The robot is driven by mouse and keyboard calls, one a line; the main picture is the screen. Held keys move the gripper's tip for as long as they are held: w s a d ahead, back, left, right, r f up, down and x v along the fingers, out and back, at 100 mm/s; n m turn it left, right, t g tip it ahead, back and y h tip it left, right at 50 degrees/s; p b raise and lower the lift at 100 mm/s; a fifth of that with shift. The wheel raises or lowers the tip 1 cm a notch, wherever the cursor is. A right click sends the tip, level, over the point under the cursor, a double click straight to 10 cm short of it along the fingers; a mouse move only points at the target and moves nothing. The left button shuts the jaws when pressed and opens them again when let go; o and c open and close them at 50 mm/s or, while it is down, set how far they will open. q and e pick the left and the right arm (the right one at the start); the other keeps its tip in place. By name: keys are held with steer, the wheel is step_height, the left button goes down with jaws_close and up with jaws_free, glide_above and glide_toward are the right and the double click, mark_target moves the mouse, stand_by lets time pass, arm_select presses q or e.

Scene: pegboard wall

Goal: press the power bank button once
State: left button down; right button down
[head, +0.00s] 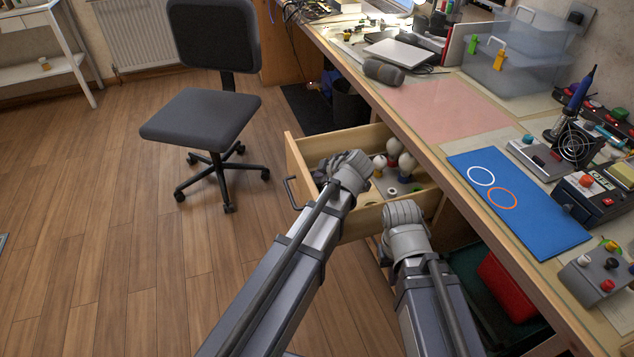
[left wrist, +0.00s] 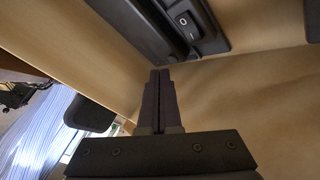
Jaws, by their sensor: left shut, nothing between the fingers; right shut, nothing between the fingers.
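In the left wrist view a black device (left wrist: 160,28) with a rocker switch (left wrist: 185,22) lies against a pale wooden surface. I cannot tell for sure that it is the power bank. My left gripper (left wrist: 159,75) is shut and empty. Its fingertips appear just below the device's lower edge, left of and below the switch; I cannot tell if they touch. In the head view my left arm's end (head: 350,170) is over the open drawer, its fingers hidden. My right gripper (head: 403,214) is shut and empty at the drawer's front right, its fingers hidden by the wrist.
The open wooden drawer (head: 297,160) holds several bulbs. The desk above carries a blue mat (head: 540,215), a pink mat (head: 440,105), a grey cylinder (head: 384,72) and electronics at the right. A chair (head: 200,115) stands on the floor to the left, with clear floor around it.

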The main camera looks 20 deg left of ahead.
stand_by(0.8)
arm_select(q)
steer(key=shift+f+b, duration=0.4)
steer(key=shift+b, duration=0.05)
steer(key=shift+f+b, duration=0.3)
stand_by(0.4)
steer(key=shift+r, duration=0.15)
steer(key=shift+r+p, duration=0.6)
steer(key=shift+p, duration=0.15)
step_height(320, 180, up, 5)
steer(key=p, duration=0.5)
steer(key=shift+r, duration=0.1)
stand_by(0.7)
